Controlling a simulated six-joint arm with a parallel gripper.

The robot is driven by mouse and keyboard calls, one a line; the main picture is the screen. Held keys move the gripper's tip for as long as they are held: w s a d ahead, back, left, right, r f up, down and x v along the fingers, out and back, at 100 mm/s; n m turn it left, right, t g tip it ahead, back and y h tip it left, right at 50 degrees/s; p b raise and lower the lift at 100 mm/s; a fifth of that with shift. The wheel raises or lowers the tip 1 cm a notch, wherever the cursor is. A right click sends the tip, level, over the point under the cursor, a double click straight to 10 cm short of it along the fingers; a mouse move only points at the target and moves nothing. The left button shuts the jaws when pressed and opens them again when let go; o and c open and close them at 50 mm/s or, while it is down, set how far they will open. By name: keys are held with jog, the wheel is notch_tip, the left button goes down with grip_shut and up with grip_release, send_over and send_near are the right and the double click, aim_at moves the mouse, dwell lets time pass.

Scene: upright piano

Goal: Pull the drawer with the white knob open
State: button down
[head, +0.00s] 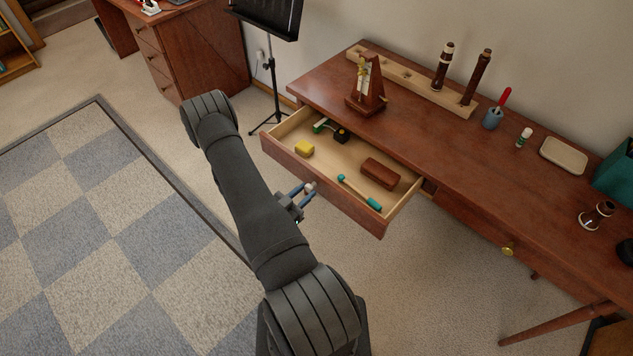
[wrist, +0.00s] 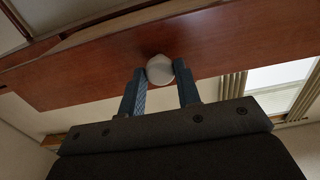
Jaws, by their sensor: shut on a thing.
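The left drawer (head: 322,185) of the wooden desk stands well open, and its inside shows in the head view. Its white knob (wrist: 159,69) sits on the drawer front (wrist: 230,50) in the wrist view. My gripper (wrist: 160,80) is at the knob, with one blue finger on each side, shut on it. In the head view my gripper (head: 305,191) reaches the drawer front from the lower left, and the white knob (head: 309,186) shows between its fingertips.
A second drawer with a brass knob (head: 508,250) is shut at the right. The desk top (head: 420,140) carries a metronome (head: 366,88), a wooden rack with instrument parts, a cup (head: 493,118) and a dish (head: 564,155). A music stand (head: 271,75) stands behind. Open carpet lies before the drawer.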

jog(key=shift+v, duration=1.4)
jog(key=c, duration=1.1)
grip_release()
jog(key=shift+o, duration=0.2)
jog(key=v, duration=1.7)
jog(key=shift+s+a, duration=0.1)
jog(key=shift+s, duration=0.05)
jog(key=x, duration=1.6)
jog(key=shift+w, duration=0.25)
